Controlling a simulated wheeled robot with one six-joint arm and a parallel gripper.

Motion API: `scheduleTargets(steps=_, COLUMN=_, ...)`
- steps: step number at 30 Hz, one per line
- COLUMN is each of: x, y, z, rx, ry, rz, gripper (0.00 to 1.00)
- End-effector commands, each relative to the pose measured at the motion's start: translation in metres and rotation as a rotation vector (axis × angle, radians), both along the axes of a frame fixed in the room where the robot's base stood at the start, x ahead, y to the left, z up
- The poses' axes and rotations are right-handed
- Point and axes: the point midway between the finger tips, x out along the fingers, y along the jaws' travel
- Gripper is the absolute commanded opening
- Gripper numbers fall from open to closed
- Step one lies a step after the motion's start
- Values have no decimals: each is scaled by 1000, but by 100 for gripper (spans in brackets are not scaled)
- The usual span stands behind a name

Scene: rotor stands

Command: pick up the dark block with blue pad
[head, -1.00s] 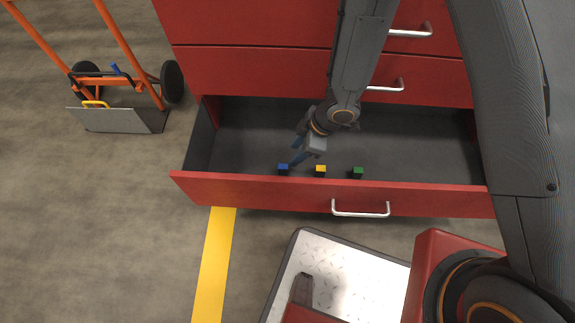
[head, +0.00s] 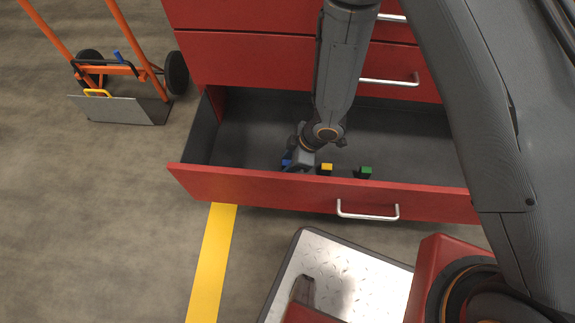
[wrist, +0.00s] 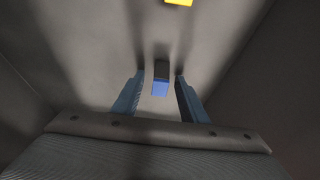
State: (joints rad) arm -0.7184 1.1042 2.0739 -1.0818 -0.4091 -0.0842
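The dark block with the blue pad (wrist: 160,87) lies on the drawer floor in the wrist view. It sits between the two fingers of my gripper (wrist: 160,97), with a visible gap on each side. My gripper is open. In the head view, my gripper (head: 293,165) is down inside the open drawer and hides most of the block. A bit of its blue pad (head: 286,158) shows beside the fingers.
Blocks with a yellow pad (head: 326,169) and a green pad (head: 364,172) stand to the right in the same drawer. The red drawer front (head: 270,190) rises close in front of the blocks. An orange hand truck (head: 120,75) stands at left on the floor.

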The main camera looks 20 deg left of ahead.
Motion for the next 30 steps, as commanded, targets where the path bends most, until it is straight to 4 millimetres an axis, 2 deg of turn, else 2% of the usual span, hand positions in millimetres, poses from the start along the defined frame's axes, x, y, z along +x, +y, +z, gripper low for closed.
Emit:
scheduleTargets(steps=2, x=0, y=0, z=0, rx=0, ry=0, rz=0, gripper=36)
scheduleTargets(steps=6, x=0, y=0, z=0, rx=0, ry=0, rz=0, gripper=12)
scheduleTargets(steps=8, x=0, y=0, z=0, rx=0, ry=0, rz=0, gripper=2)
scheduleTargets(steps=9, x=0, y=0, z=0, rx=0, ry=0, rz=0, gripper=0)
scheduleTargets(steps=16, x=0, y=0, z=1, rx=0, ry=0, rz=0, gripper=0)
scheduleTargets(steps=19, x=0, y=0, z=8, rx=1, ry=-2, rz=1, gripper=0)
scheduleTargets(steps=30, x=0, y=0, z=76, rx=1, ry=-1, rz=1, gripper=0)
